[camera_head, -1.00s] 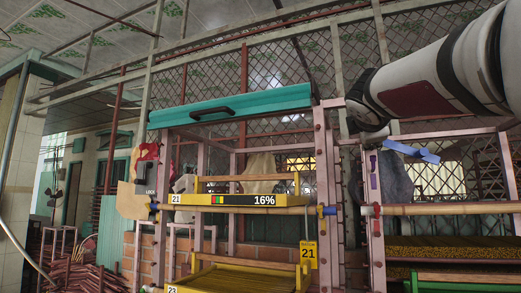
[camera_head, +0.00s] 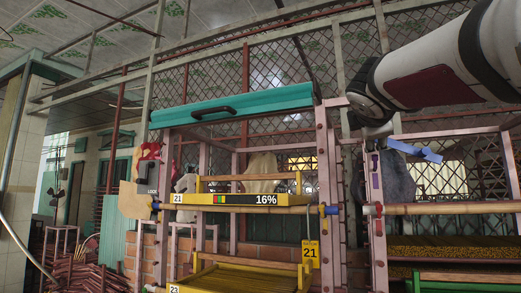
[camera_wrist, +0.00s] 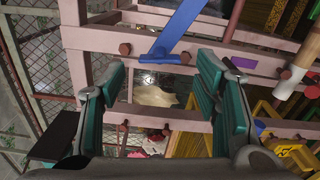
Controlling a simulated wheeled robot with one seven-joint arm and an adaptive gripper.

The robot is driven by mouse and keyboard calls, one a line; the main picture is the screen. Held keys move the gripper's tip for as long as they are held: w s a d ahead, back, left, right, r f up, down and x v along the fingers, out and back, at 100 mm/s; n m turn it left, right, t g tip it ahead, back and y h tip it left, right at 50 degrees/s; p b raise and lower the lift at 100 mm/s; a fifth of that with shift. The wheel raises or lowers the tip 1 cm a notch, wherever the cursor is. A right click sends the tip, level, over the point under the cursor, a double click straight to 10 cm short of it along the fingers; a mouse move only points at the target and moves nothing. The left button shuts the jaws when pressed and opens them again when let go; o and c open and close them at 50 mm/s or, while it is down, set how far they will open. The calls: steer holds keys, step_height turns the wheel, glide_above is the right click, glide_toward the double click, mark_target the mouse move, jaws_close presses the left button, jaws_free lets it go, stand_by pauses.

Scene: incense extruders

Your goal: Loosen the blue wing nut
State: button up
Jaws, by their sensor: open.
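A blue two-winged piece (camera_head: 413,150), which looks like the wing nut, is near the top of the right-hand pink frame in the head view. In the wrist view a long blue bar with a wider foot (camera_wrist: 178,32), apparently the same piece, lies against a pink beam. My gripper (camera_wrist: 161,66) has its two teal fingers apart and empty, with the foot of the blue piece between the fingertips in the picture. I cannot tell the depth gap. The gripper fingers are not visible in the head view. A smaller blue clamp (camera_head: 326,210) is on the middle post.
Pink posts and beams with bolts stand close around the gripper. A purple piece (camera_wrist: 243,64) is right of the fingers. A yellow panel reading 16% (camera_head: 240,199), a yellow tag 21 (camera_head: 309,253) and bamboo poles (camera_head: 450,209) are lower down.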

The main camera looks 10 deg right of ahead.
steer(key=v, duration=0.9)
steer(key=shift+f, duration=0.15)
steer(key=s+a+f+m+g+y, duration=0.3)
steer(key=s+f, duration=0.3)
steer(key=f, duration=0.9)
steer(key=s+a+f+m+g+y, duration=0.3)
steer(key=s+a+f+m, duration=0.2)
steer(key=f, duration=1)
steer(key=s+a+f+m+g+y, duration=0.3)
steer(key=s+a+f+m+y, duration=0.1)
steer(key=f, duration=1.1)
steer(key=s+a, duration=0.1)
steer(key=s, duration=0.1)
steer(key=shift+s+m, duration=0.4)
